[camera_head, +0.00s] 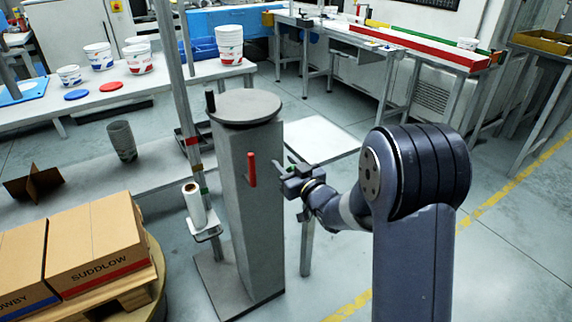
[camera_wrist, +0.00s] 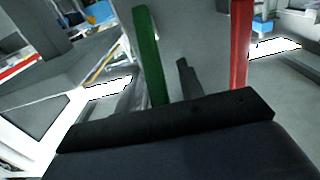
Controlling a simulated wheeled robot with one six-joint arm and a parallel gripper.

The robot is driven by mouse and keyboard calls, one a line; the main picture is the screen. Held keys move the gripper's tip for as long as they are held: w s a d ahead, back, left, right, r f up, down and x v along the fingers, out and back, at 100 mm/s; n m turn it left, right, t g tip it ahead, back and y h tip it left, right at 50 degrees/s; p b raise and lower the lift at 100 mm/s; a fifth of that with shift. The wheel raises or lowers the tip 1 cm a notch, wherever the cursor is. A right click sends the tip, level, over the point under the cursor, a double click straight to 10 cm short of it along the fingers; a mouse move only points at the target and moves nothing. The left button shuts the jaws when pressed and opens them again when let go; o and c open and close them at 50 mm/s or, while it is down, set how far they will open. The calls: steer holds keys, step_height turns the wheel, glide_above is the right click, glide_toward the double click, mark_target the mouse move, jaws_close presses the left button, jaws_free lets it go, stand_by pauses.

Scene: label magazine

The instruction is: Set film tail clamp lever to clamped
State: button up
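An upright red lever handle (camera_head: 251,168) stands at the front face of a grey pedestal (camera_head: 243,215), below its round top, in the head view. I take it as the clamp lever; no label is readable. An upright red bar (camera_wrist: 241,45) also shows at right in the wrist view. My gripper (camera_head: 287,180) is just right of the red handle, with a visible gap between them. A green bar (camera_wrist: 152,55) and a short dark piece (camera_wrist: 188,80) rise beyond the dark gripper body in the wrist view. The finger gap is not clear in either view.
A film roll (camera_head: 194,205) stands on a small bracket left of the pedestal, beside a tall post (camera_head: 176,70). A white-topped table (camera_head: 318,138) is behind my gripper. Cartons (camera_head: 100,245) sit at lower left. Floor at right is open.

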steer(key=shift+w+a, duration=0.1)
steer(key=shift+w, duration=0.05)
jaws_close()
stand_by(0.4)
